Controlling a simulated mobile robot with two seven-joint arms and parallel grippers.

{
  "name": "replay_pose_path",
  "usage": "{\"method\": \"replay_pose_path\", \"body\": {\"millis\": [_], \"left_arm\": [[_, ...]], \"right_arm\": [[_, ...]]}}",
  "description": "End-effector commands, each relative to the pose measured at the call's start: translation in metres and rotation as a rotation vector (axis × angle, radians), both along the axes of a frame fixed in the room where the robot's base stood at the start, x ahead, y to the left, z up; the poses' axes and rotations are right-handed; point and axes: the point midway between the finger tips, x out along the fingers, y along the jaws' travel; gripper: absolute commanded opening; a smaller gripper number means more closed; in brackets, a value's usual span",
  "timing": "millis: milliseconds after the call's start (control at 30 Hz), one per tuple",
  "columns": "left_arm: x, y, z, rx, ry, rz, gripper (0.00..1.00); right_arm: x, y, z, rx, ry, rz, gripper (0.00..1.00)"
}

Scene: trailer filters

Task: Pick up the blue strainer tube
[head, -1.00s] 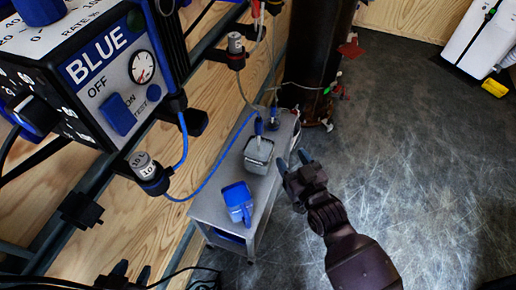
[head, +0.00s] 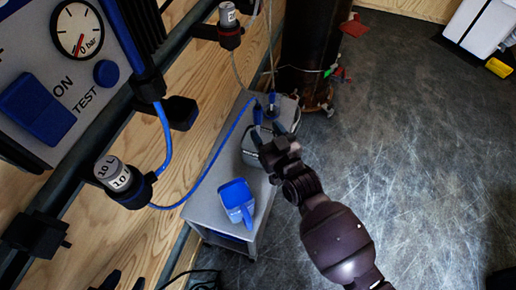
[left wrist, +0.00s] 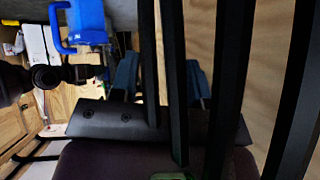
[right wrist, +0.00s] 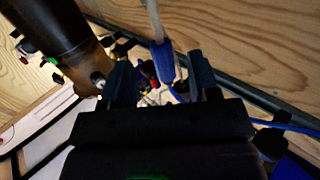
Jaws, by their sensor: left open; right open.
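Two small blue strainer tubes stand at the far end of the grey bench: the nearer one (head: 257,116) at the grey container (head: 250,150), the other (head: 272,98) just behind it. My right gripper (head: 267,133) is open over the container, close to the nearer tube, and partly hides the container. In the right wrist view, a blue strainer tube (right wrist: 163,62) on a pale hose shows between the open fingers (right wrist: 160,85), apart from both; which of the two it is, I cannot tell. My left gripper (head: 125,281) is open and empty at the lower left.
A blue jug (head: 236,198) stands on the near end of the grey bench (head: 208,208); it also shows in the left wrist view (left wrist: 88,22). A blue hose (head: 205,178) runs along the bench. A dark cylinder (head: 312,50) stands behind.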

Motion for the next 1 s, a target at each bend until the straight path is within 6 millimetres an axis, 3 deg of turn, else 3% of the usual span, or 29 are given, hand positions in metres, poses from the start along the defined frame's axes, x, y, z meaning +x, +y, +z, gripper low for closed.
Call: {"method": "replay_pose_path", "body": {"millis": [400,733,1000], "left_arm": [[0.002,-0.001,-0.003,-0.005,-0.033,-0.009,0.43],[0.003,-0.001,-0.002,-0.01,-0.044,-0.004,0.43],[0.003,-0.001,-0.002,-0.009,-0.042,-0.004,0.43]], "right_arm": [[0.039,0.021,0.001,0.002,0.003,0.0,0.56],[0.043,0.023,0.004,0.0,-0.001,0.0,0.56],[0.043,0.023,0.004,0.0,-0.001,0.0,0.16]]}}
